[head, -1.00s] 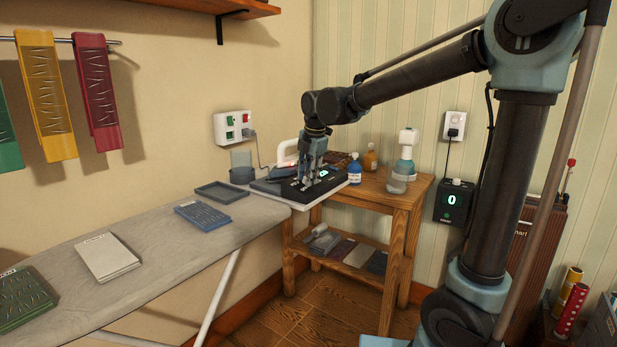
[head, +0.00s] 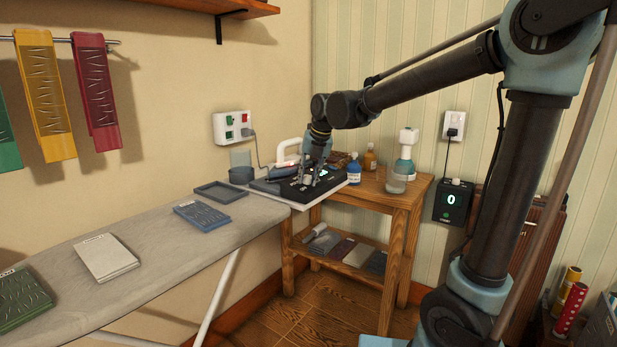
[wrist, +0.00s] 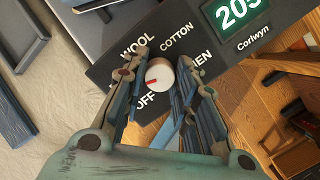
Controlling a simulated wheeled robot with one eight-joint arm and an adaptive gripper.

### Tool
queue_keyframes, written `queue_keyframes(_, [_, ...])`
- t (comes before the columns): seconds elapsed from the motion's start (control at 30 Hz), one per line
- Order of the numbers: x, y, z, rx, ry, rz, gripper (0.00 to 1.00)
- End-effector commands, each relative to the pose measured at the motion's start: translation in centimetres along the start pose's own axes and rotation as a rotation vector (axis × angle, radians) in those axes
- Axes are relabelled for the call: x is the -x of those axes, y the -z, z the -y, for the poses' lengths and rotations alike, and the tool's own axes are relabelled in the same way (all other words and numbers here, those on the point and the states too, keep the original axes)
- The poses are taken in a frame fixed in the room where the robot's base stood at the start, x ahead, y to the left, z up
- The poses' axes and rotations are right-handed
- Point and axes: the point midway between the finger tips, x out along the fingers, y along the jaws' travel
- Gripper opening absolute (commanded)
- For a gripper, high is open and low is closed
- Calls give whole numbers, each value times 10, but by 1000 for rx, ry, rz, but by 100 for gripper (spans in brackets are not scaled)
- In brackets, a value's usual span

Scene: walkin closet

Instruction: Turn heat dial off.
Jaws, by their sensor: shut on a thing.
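The heat dial (wrist: 160,78) is a white knob with a red mark on its lower left side, on a dark control panel (wrist: 200,60). The panel's labels read WOOL, COTTON and OFF, with another partly hidden by my right finger. The red mark faces the left side, near the OFF and WOOL labels; its exact setting is hard to tell. A green display (wrist: 238,10) reads about 205. My gripper (wrist: 160,75) is shut on the dial, one finger on each side. In the head view my gripper (head: 309,178) is over the dark iron station (head: 290,187).
The station sits at the end of the ironing board (head: 150,255), by a wooden table (head: 400,195). A blue bottle (head: 354,172), an amber bottle (head: 370,160) and a spray bottle (head: 405,160) stand close on the right. A wall socket panel (head: 232,127) is behind.

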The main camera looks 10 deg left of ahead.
Motion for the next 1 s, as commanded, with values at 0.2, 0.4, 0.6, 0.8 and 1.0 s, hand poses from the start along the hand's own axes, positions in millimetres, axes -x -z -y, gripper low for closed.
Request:
queue_keyframes(0.2, [0, -1, 3, 117, -13, 2, 3])
queue_keyframes(0.4, [0, -1, 3, 180, -21, 2, 3])
queue_keyframes(0.6, [0, -1, 3, 202, -24, 2, 3])
queue_keyframes(0.8, [0, -1, 3, 204, -24, 1, 3])
queue_keyframes(1.0, [0, -1, 3, 203, -24, 1, 38])
